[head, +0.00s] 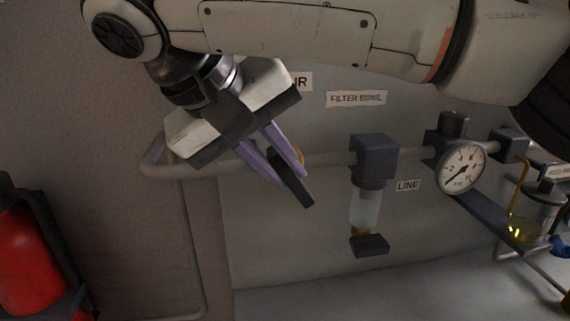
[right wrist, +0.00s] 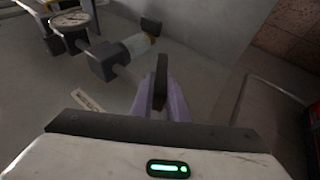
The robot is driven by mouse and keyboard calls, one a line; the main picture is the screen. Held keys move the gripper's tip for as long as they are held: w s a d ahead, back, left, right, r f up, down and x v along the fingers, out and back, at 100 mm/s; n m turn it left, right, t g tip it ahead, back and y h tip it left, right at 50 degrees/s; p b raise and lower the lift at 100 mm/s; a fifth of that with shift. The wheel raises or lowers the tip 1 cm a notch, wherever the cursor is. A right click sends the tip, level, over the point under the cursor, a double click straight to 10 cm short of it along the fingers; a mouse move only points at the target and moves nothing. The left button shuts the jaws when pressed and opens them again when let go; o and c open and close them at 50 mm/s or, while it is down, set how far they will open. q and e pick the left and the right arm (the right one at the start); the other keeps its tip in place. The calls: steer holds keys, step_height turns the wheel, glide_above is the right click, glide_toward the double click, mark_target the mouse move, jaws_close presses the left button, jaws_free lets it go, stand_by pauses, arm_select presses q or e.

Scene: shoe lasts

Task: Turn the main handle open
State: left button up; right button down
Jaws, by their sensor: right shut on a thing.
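The main handle is a dark flat lever (head: 297,188) on the pipe at the wall, with a bit of yellow (head: 301,156) showing behind the fingers. It slants down and to the right, across the line of the pipe. My right gripper (head: 288,174) comes from the upper left with its purple fingers shut on the lever. In the right wrist view the lever (right wrist: 161,78) stands up between the purple fingers (right wrist: 163,104). The gripper hides the lever's pivot. My left gripper is not in view.
A grey pipe (head: 330,158) runs along the wall to a filter bowl (head: 364,207) and a round gauge (head: 462,167). A glass oiler (head: 537,215) is at the right. A red extinguisher (head: 25,255) stands at the lower left. The wall below the lever is clear.

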stand_by(0.4)
steer(key=c, duration=1.7)
jaws_free()
step_height(320, 180, up, 10)
